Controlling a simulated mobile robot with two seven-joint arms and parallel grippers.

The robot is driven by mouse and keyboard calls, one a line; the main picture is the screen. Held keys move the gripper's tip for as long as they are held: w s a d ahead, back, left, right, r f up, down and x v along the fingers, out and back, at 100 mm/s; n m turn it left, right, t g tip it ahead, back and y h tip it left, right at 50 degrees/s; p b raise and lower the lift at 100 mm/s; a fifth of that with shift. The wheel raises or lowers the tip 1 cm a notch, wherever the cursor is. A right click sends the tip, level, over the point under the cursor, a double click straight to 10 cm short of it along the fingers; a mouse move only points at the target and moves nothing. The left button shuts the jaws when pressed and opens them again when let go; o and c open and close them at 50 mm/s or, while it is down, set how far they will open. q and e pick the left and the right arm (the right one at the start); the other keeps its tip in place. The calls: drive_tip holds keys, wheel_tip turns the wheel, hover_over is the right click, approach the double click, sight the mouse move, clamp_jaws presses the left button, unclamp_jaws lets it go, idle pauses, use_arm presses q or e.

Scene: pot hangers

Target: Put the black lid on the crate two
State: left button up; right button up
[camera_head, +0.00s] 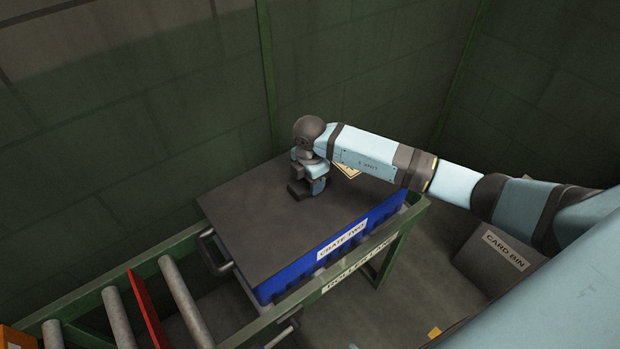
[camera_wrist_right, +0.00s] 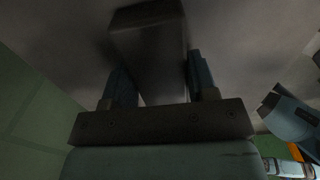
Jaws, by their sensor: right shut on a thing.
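The black lid (camera_head: 262,215) is a flat dark panel over the top of the blue crate two (camera_head: 340,245), which has a white label on its front. My right gripper (camera_head: 306,190) points down at the far middle part of the lid. In the right wrist view its two fingers (camera_wrist_right: 160,88) are shut on the lid's dark block-like handle (camera_wrist_right: 148,45). The lid looks level and close to the crate's rim; I cannot tell whether it touches all round. My left gripper is not in view.
Crate two stands on the green-framed roller lane (camera_head: 360,268); rollers (camera_head: 185,300) and a red bar (camera_head: 148,308) lie to its left. A dark handle (camera_head: 214,252) sticks out at the left. A grey card bin (camera_head: 495,258) stands to the right. Green walls stand close behind.

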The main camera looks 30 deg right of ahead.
drive_tip(key=o, duration=1.3)
